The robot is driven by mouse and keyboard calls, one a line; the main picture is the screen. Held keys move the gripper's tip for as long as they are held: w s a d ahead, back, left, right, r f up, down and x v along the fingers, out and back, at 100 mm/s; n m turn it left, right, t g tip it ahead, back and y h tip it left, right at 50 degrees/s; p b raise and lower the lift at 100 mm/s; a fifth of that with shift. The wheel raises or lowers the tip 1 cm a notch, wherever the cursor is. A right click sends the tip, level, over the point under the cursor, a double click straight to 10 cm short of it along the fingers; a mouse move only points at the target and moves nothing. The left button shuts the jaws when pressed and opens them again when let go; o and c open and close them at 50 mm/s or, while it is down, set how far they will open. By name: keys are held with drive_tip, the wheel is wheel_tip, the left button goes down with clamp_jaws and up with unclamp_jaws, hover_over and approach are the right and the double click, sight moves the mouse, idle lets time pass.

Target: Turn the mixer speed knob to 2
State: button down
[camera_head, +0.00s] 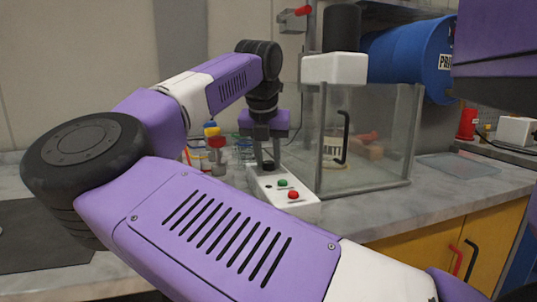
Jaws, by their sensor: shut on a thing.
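A white control box (306,207) lies on the counter in front of the glass mixer case (385,140). It has a green button (282,183) and a red button (293,195) towards its near end. My gripper (266,160) points down at the far end of the box, its fingers closed on the dark speed knob (268,166). The fingers hide most of the knob, so its pointer and the numbers around it cannot be read. The mixer has a white head (334,68) and a black motor (341,28) on top.
Several small items with coloured tops (213,136) stand left of my gripper. Yellow cabinets (430,250) are below the counter. My arm covers much of the foreground.

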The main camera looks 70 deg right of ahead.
drive_tip(key=m+p, duration=0.1)
drive_tip(key=p, duration=0.1)
drive_tip(key=m+g+p, duration=0.1)
drive_tip(key=m+p, duration=0.1)
drive_tip(key=m+g+p, duration=0.1)
drive_tip(key=m, duration=0.1)
drive_tip(key=shift+w+r+p, duration=0.2)
drive_tip(key=shift+r+p, duration=0.1)
drive_tip(key=shift+p, duration=0.1)
drive_tip(key=m+g+p, duration=0.1)
drive_tip(key=m+p, duration=0.2)
drive_tip(key=m+g+y+p, duration=0.1)
drive_tip(key=m+p, duration=0.2)
drive_tip(key=shift+w+d, duration=0.1)
drive_tip(key=shift+d, duration=0.05)
drive_tip(key=m+y+p, duration=0.1)
drive_tip(key=m+p, duration=0.1)
drive_tip(key=m, duration=0.1)
drive_tip(key=m+g+y+p, duration=0.1)
drive_tip(key=m+p, duration=0.1)
drive_tip(key=m, duration=0.1)
drive_tip(key=shift+w+d+f, duration=0.1)
drive_tip(key=shift+d+f, duration=0.05)
drive_tip(key=m+y+p, duration=0.2)
drive_tip(key=m, duration=0.3)
drive_tip(key=shift+d+f, duration=0.15)
drive_tip(key=shift+m+y, duration=0.3)
drive_tip(key=c, duration=1.1)
unclamp_jaws()
